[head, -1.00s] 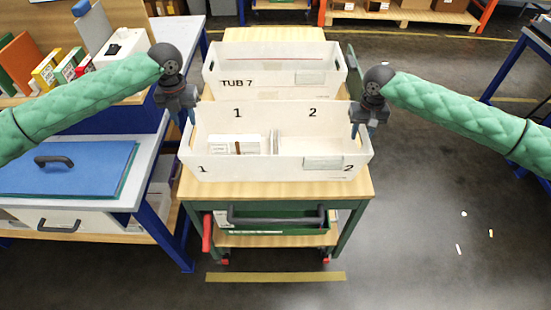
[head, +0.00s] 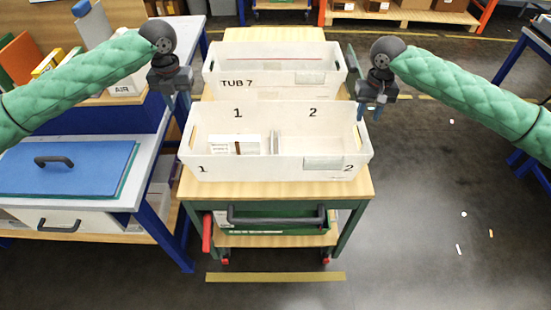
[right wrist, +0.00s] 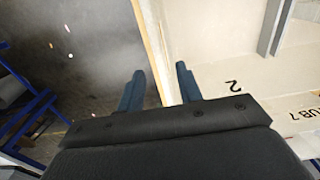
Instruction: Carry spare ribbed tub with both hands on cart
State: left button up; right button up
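Two white tubs stand on the wooden top of the cart (head: 280,190). The front tub (head: 250,168) is marked 1 and 2, has a divider and holds small white boxes in its left compartment. The rear tub (head: 270,92) is marked TUB 7. I cannot make out ribs on either. My left gripper (head: 178,104) is open and empty, above and left of the front tub's left end. My right gripper (head: 369,112) is open and empty by its right end; in the right wrist view its fingers (right wrist: 158,88) are apart over the tub's edge, touching nothing visible.
A workbench (head: 80,195) with a blue board (head: 65,170) stands close on the left. A green drawer or box with a dark handle (head: 275,214) is under the cart top. Floor right of the cart is mostly clear, with small scraps on it.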

jog(key=shift+r, duration=2.05)
pick_arm(q)
jog(key=shift+f, duration=0.1)
pick_arm(e)
jog(key=shift+f, duration=0.1)
